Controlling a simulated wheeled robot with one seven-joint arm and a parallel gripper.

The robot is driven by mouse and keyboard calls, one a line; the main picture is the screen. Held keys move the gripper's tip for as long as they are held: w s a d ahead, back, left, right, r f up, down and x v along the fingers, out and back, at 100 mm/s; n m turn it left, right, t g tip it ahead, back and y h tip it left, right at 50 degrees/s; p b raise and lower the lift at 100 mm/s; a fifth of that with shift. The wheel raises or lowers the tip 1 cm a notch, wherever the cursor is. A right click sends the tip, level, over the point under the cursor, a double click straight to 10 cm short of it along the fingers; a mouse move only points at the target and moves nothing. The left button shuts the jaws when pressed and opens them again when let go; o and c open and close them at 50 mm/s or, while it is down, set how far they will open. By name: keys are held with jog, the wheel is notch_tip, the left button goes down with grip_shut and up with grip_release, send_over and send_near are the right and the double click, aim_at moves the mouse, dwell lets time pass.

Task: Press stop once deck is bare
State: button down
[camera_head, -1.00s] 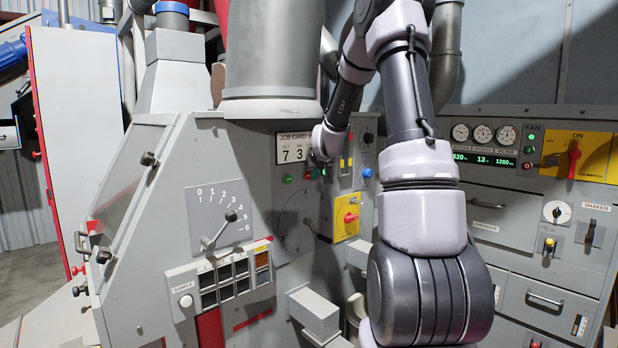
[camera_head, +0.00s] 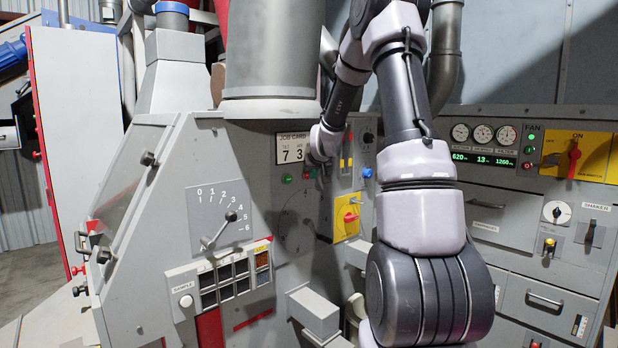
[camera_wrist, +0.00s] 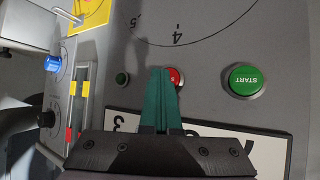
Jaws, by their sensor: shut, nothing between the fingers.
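The red stop button (camera_wrist: 178,77) is partly hidden behind the fingertips of my gripper (camera_wrist: 164,72) in the wrist view. My gripper's green fingers are shut and empty, with their tips over the button; I cannot tell whether they touch it. The green START button (camera_wrist: 247,80) is to the right in the wrist view. In the head view the START button (camera_head: 287,178) sits on the grey panel below the job card (camera_head: 291,149), and my gripper (camera_head: 316,172) is at the panel just right of it. I cannot make out the deck's surface in either view.
A lever dial (camera_head: 226,220) and a sample panel (camera_head: 222,283) are at lower left. Gauges (camera_head: 483,134) are at right.

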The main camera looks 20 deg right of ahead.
jog(key=shift+s+d, duration=0.25)
jog(key=shift+s, duration=0.55)
jog(key=shift+s+d, duration=0.3)
jog(key=shift+s, duration=0.5)
jog(key=shift+s+d, duration=0.25)
jog(key=shift+s, duration=0.5)
jog(key=shift+s+d, duration=0.3)
jog(key=shift+s, duration=0.5)
jog(key=s+a+r+g+y, duration=0.1)
jog(key=s+a+r, duration=0.35)
jog(key=s, duration=0.35)
jog(key=s+a+r+m+g, duration=0.1)
jog(key=s+a+r, duration=0.2)
jog(key=s+a, duration=0.3)
jog(key=s+a+r+y, duration=0.1)
jog(key=s+a+r, duration=0.3)
jog(key=s, duration=0.5)
jog(key=s+a+m+g+y, duration=0.1)
jog(key=s+a, duration=0.3)
jog(key=s, duration=0.7)
jog(key=shift+s+r+g+y, duration=0.3)
jog(key=shift+s+y, duration=0.1)
jog(key=shift+y, duration=0.2)
